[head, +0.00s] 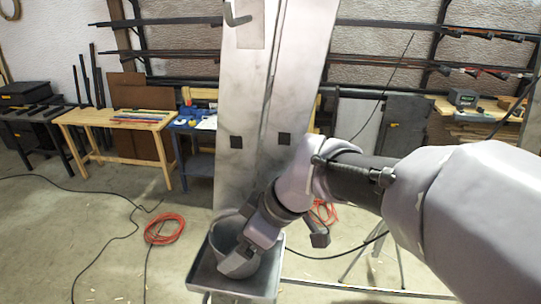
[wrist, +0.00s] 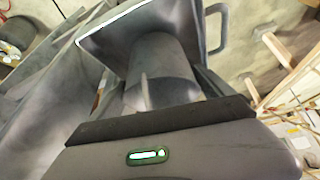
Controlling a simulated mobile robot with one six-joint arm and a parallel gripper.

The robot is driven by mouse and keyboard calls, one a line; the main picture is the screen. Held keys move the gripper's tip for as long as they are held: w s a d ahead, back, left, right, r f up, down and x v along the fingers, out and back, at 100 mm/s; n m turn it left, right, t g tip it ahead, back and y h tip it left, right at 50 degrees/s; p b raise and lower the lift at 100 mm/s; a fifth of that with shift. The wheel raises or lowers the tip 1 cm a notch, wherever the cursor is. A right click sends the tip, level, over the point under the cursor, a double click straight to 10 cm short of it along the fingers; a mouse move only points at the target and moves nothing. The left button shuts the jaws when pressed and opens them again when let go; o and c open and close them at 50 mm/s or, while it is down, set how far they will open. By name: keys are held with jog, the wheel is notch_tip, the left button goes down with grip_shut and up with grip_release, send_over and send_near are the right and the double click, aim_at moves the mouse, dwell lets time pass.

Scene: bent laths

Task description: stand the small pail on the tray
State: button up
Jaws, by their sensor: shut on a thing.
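The small pail (head: 224,234) is grey, and my gripper (head: 238,264) covers much of it in the head view. My gripper is shut on the pail. The tray (head: 203,280) is a square grey metal one with a raised rim, at the bottom of the head view. The pail appears within the tray's outline; I cannot tell whether its base touches the tray. In the wrist view the pail (wrist: 163,62) is in front of the gripper, with the tray (wrist: 110,42) behind it. The fingertips are partly hidden.
Tall pale panels (head: 240,160) stand right behind the tray. A wooden workbench (head: 118,118) is at the back left. An orange cable coil (head: 165,229) lies on the floor to the left. A curved handle (wrist: 217,28) shows beside the tray in the wrist view.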

jog(key=shift+f, duration=0.15)
jog(key=o, duration=1.2)
jog(key=shift+o, duration=0.2)
jog(key=p+v, duration=0.3)
jog(key=v, duration=0.9)
jog(key=s+d+f+m+t+h, duration=0.2)
jog(key=s+d+m, duration=0.3)
jog(key=m, duration=0.4)
jog(key=s+d+f+m+t+h, duration=0.2)
jog(key=s+d+f+m, duration=0.2)
jog(key=s+d+m, duration=0.2)
jog(key=d+m, duration=0.2)
jog(key=m, duration=0.2)
jog(key=shift+s+f, duration=0.15)
jog(key=shift+f, duration=0.2)
